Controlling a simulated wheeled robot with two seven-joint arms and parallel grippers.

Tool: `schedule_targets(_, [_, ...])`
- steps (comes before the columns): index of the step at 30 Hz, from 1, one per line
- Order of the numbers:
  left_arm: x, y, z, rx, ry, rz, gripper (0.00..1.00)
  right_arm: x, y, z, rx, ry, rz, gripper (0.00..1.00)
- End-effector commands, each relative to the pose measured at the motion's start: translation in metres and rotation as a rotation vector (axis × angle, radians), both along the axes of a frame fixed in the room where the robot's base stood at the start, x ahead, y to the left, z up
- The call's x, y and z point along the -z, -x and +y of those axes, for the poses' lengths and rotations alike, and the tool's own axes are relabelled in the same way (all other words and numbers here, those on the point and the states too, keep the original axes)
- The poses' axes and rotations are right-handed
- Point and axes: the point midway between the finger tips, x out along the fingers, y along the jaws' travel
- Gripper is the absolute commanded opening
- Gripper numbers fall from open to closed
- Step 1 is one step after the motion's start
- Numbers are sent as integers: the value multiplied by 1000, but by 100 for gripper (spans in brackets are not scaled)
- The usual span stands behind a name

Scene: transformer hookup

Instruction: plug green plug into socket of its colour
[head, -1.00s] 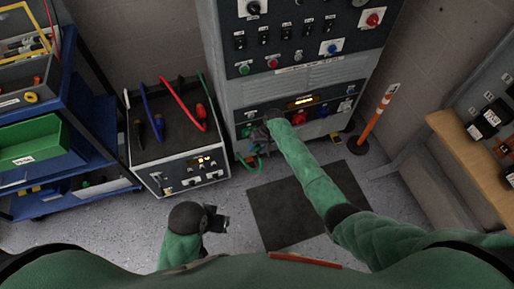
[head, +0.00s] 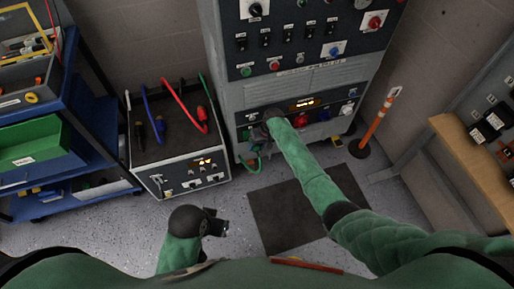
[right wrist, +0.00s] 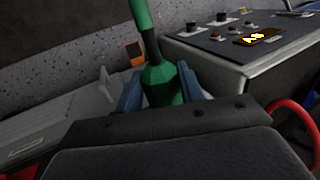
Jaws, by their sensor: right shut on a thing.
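The green plug (right wrist: 165,85) is between the fingers of my right gripper (right wrist: 160,92) in the right wrist view, with its green cable running up out of the picture. In the head view my right gripper (head: 262,128) is at the lower panel of the grey cabinet. A green cable (head: 253,164) hangs below it. The gripper and arm cover the left part of the panel, so the green socket and the plug's tip cannot be made out clearly. My left gripper (head: 217,227) is low in the head view, away from the cabinet; its finger gap is unclear.
A red socket (head: 301,120) and a blue one (head: 323,115) are on the same panel. An orange post (head: 375,125) stands to the right. A dark mat (head: 290,215) lies on open floor.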

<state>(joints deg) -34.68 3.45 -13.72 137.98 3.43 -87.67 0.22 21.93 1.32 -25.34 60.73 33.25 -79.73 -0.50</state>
Motion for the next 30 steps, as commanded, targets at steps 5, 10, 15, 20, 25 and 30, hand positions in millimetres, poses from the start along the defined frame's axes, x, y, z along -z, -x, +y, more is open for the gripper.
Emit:
schedule_targets(5, [1, -1, -4, -6, 9, 0, 36, 0, -3, 1, 0, 0, 0, 18])
schedule_targets(10, [2, -1, -4, -7, 11, 0, 36, 1, -6, 2, 0, 0, 0, 18])
schedule_targets(15, [4, 0, -2, -5, 7, 0, 36, 1, -9, 3, 0, 0, 0, 18])
schedule_targets(20, [6, 0, 0, 0, 0, 0, 36, 0, -12, 4, 0, 0, 0, 18])
schedule_targets(25, [6, 1, 2, 4, -5, 0, 36, 0, -12, 4, 0, 0, -1, 50])
schedule_targets(30, [6, 0, 2, 3, -4, 1, 36, 0, -11, 4, 0, 0, 0, 63])
